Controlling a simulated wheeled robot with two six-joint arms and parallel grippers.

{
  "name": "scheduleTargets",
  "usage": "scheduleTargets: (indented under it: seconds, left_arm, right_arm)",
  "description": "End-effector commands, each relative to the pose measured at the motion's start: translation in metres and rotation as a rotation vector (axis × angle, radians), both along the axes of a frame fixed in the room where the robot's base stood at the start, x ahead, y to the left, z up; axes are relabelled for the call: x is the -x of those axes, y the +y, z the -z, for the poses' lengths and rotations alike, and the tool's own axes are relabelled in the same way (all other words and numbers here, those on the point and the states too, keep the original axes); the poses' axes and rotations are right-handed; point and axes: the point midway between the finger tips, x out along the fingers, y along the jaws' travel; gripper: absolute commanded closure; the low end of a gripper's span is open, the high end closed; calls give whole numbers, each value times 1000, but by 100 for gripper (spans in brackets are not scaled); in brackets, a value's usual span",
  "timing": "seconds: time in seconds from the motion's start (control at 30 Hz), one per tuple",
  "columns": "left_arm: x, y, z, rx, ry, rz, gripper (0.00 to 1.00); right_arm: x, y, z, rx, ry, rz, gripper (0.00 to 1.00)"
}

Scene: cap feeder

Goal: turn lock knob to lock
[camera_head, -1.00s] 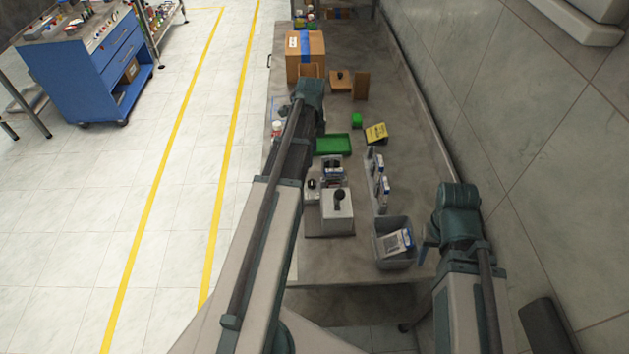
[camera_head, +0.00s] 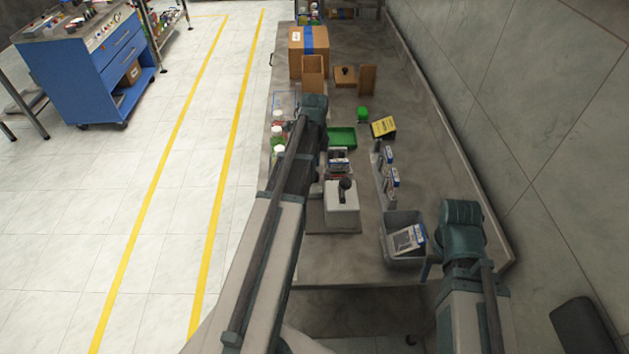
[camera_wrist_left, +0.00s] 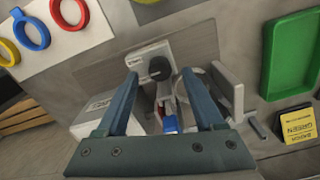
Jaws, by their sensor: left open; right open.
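The lock knob (camera_wrist_left: 159,68) is a round black knob on a small white labelled block, near the top middle of the left wrist view. My left gripper (camera_wrist_left: 160,77) is open and empty, with one finger on either side of the knob in that picture. I cannot tell how far its tips are above the knob or whether they touch it. In the head view my left arm hides this knob and the left gripper. My right gripper (camera_head: 431,263) is partly hidden beside the grey bin, at the table's near right.
A pale box with a black ball lever (camera_head: 345,185) stands close by. Beyond it are a green tray (camera_head: 341,138) and a yellow sign (camera_head: 382,127). A grey bin (camera_head: 404,262) holds a boxed item. Coloured rings (camera_wrist_left: 70,12) lie left in the wrist view.

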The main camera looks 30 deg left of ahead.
Motion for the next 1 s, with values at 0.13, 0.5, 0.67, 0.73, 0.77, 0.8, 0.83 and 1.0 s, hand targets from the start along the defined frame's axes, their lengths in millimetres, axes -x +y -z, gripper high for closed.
scheduleTargets:
  seconds: [0.13,0.5,0.67,0.73,0.77,0.8,0.83,1.0]
  left_arm:
    - [0,0,22,0,0,0,31]
    - [0,0,24,0,0,0,31]
    - [0,0,24,0,0,0,56]
    - [0,0,24,0,0,0,68]
    - [0,0,24,0,0,0,74]
    - [0,0,24,0,0,0,81]
    - [0,0,24,0,0,0,86]
    - [0,0,24,0,0,0,100]
  right_arm:
    - [0,0,22,0,0,0,50]
    - [0,0,24,0,0,0,50]
    - [0,0,24,0,0,0,50]
    - [0,0,24,0,0,0,50]
    - [0,0,24,0,0,0,50]
    - [0,0,24,0,0,0,50]
    - [0,0,24,0,0,0,50]
    - [0,0,24,0,0,0,50]
